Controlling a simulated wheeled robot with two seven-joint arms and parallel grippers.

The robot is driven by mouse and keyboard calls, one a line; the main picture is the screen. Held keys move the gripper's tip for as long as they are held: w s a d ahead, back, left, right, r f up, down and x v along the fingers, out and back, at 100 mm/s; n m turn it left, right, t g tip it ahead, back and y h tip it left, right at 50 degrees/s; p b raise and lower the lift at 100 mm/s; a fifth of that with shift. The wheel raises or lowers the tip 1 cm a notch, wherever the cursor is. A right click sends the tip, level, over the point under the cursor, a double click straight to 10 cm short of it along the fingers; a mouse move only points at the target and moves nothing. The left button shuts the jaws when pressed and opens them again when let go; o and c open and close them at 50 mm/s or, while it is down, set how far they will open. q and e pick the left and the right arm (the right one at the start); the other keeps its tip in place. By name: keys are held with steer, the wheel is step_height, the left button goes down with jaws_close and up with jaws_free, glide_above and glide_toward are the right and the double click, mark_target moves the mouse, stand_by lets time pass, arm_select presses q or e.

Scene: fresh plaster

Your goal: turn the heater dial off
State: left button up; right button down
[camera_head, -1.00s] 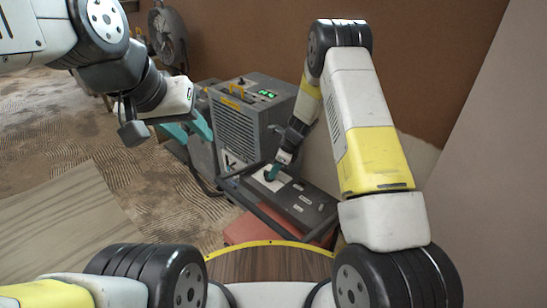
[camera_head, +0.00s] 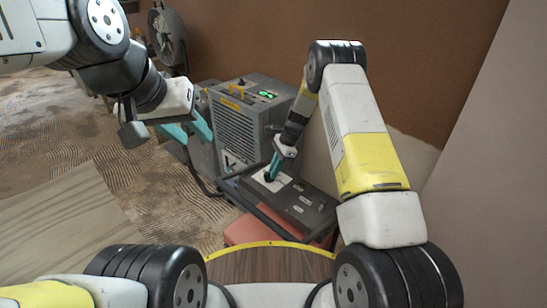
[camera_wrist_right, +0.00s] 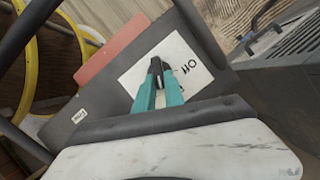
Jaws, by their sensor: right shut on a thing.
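The heater dial is a small dark knob (camera_head: 268,178) on a white plate (camera_head: 281,181) on the sloping top of a dark grey unit (camera_head: 312,207). In the right wrist view the knob (camera_wrist_right: 156,64) sits between teal fingertips, and the white plate (camera_wrist_right: 198,84) carries the word "Off" right of it. My right gripper (camera_head: 271,174) is shut on the knob from above; its fingers hide much of it, so I cannot read the pointer. My left gripper (camera_head: 189,131) is open and empty, well left of the dial, its teal fingers apart.
A grey machine with a green display (camera_head: 246,112) stands behind the dial unit. A dark tube rail (camera_head: 262,212) runs along the unit's front. A fan (camera_head: 167,36) stands at the back left. Brown wall is close behind; the patterned floor at left is mostly clear.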

steer(key=n, duration=0.2)
steer(key=n+g, duration=0.1)
steer(key=shift+w+a+n+h, duration=0.15)
steer(key=shift+w+n+h, duration=0.2)
steer(key=shift+n+h, duration=0.05)
steer(key=n, duration=0.1)
steer(key=n+g+h, duration=0.1)
steer(key=n, duration=0.3)
steer(key=shift+w+a+g+h, duration=0.25)
steer(key=shift+a+g+h, duration=0.05)
steer(key=shift+a, duration=0.1)
steer(key=n, duration=0.1)
steer(key=n+h, duration=0.1)
steer(key=n, duration=0.3)
steer(key=shift+w+a+h, duration=0.1)
steer(key=shift+a+h, duration=0.2)
steer(key=shift+h, duration=0.1)
steer(key=shift+a+n+h, duration=0.15)
steer(key=shift+n+h, duration=0.2)
steer(key=shift+n, duration=0.5)
steer(key=shift+a+n+h, duration=0.15)
steer(key=shift+n+h, duration=0.2)
steer(key=shift+n, duration=0.5)
steer(key=c, duration=1.4)
jaws_free()
steer(key=shift+c, duration=0.2)
